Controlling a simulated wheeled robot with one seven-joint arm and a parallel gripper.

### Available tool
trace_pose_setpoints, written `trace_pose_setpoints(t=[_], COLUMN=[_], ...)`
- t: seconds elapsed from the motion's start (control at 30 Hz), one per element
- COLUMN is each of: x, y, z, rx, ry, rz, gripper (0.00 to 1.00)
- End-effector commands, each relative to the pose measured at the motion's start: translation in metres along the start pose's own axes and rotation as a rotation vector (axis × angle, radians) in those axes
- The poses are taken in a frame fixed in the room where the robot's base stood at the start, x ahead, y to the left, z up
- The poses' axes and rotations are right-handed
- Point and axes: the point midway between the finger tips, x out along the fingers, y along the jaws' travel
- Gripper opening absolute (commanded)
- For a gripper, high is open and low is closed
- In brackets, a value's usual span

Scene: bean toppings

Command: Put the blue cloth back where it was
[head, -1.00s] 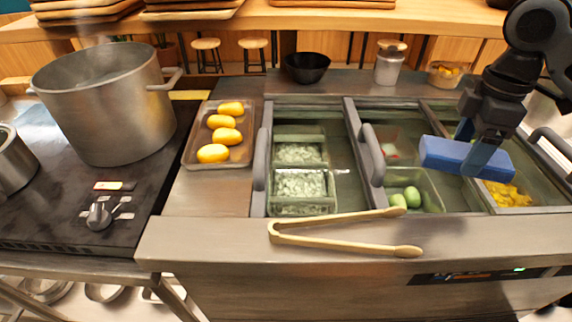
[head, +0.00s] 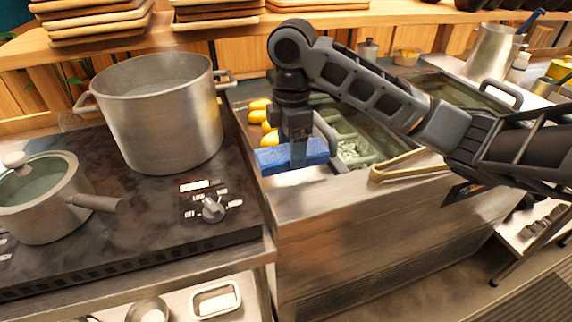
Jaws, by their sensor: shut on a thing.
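The blue cloth (head: 275,159) looks like a flat blue block in the head view. My gripper (head: 298,158) points down and is shut on it, holding it by its middle. The cloth is in front of the tray with the yellow items, over or near the left end of the steel counter (head: 330,190). I cannot tell whether it touches the counter. My arm covers much of the counter's bins.
A large steel pot (head: 160,120) and a lidded saucepan (head: 45,195) stand on the black stove (head: 140,210) at left. Yellow items (head: 257,117) lie behind my gripper. Wooden tongs (head: 395,165) lie on the counter's front edge to the right. Wooden boards (head: 95,20) are stacked behind.

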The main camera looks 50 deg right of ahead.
Motion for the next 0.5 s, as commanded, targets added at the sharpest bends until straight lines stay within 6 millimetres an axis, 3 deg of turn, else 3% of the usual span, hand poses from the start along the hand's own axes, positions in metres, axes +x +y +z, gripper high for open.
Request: trace_pose_setpoints(t=[0.5], x=[0.046], y=[0.0], z=[0.001], rx=[0.0], ry=[-0.002], rz=[0.001], gripper=[0.35])
